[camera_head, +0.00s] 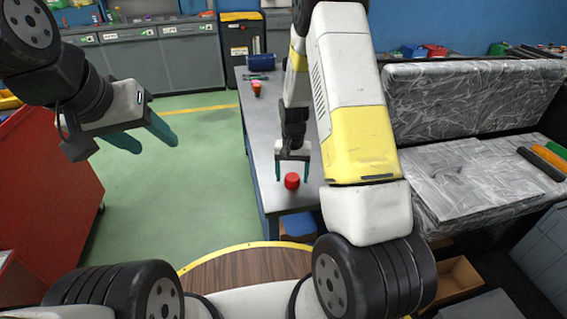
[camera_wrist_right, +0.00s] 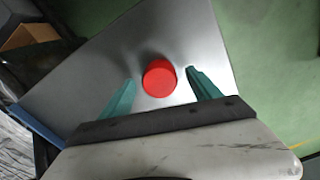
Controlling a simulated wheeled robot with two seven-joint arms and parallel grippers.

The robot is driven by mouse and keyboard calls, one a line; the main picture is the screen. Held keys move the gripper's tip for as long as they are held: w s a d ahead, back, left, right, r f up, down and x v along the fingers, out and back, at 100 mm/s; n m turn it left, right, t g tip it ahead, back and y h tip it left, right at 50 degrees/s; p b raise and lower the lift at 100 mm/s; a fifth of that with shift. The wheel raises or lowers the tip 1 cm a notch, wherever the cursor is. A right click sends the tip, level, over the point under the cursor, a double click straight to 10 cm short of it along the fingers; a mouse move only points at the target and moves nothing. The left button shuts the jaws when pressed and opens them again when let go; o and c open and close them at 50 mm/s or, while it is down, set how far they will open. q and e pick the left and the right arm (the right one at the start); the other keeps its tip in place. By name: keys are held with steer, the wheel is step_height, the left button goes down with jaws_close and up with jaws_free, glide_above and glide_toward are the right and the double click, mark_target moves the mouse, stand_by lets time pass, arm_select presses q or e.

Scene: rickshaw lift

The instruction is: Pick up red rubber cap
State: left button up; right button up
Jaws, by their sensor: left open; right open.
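The red rubber cap (camera_head: 292,181) is a small round red piece on the grey metal table (camera_head: 262,135), near the table's front end. In the right wrist view the cap (camera_wrist_right: 159,77) lies in front of the space between the two teal fingers. My right gripper (camera_head: 292,173) is open and empty, close to the cap; its fingers also show in the right wrist view (camera_wrist_right: 162,92). I cannot tell whether they touch the cap. My left gripper (camera_head: 150,138) is open and empty, above the green floor, well left of the table.
Orange-red items (camera_head: 256,89) and a blue roll (camera_head: 261,62) stand farther back on the table. A plastic-wrapped seat (camera_head: 470,175) is at the right. A red cabinet (camera_head: 45,190) stands at the left. The green floor (camera_head: 190,180) between cabinet and table is clear.

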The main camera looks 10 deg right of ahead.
steer(key=shift+f, duration=0.6)
steer(key=c, duration=1.4)
steer(key=shift+r, duration=0.15)
